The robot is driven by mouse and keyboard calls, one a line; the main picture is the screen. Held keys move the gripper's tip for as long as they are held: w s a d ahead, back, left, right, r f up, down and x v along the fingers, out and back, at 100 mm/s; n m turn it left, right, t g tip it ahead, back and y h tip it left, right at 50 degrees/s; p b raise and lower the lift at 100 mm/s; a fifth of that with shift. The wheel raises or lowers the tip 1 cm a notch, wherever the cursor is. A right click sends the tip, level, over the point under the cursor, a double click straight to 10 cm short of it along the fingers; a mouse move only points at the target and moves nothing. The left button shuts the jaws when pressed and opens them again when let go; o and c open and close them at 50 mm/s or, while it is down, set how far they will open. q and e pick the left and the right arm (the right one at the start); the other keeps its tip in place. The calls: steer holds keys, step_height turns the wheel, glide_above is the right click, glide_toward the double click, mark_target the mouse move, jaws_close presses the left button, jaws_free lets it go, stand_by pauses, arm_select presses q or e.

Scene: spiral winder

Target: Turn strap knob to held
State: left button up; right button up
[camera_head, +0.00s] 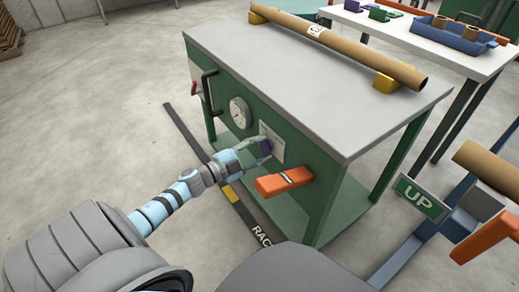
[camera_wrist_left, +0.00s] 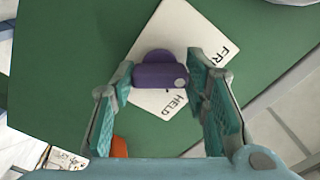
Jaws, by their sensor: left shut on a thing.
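The purple strap knob (camera_wrist_left: 160,77) sits on a white plate (camera_wrist_left: 150,104) on the green side panel of the bench. The plate reads HELD below the knob, and part of a second word, starting FR, shows to the right. The knob's white dot is at its right end in the left wrist view, a little above HELD. My left gripper (camera_wrist_left: 158,82) is shut on the knob, one teal finger at each end. In the head view, my left gripper (camera_head: 259,155) reaches the knob (camera_head: 266,147) from the left, partly covering its plate. My right gripper is not in view.
An orange bracket (camera_head: 285,180) juts from the panel just right of my left gripper. A gauge (camera_head: 240,112) and a black handle (camera_head: 208,92) are to its left. A cardboard tube (camera_head: 340,48) lies on yellow blocks on the grey top (camera_head: 270,70).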

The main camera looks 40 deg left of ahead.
arm_select(q)
steer(key=m, duration=0.4)
steer(key=shift+m, duration=0.4)
steer(key=m, duration=0.3)
steer(key=shift+m, duration=0.3)
steer(key=shift+m+b, duration=0.4)
steer(key=shift+m, duration=0.9)
steer(key=shift+r+m+b, duration=0.1)
steer(key=shift+m+b, duration=0.4)
steer(key=shift+m, duration=1.5)
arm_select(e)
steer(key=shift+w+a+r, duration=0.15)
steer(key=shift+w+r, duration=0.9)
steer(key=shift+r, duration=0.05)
arm_select(q)
steer(key=o, duration=1.1)
steer(key=shift+o, duration=0.2)
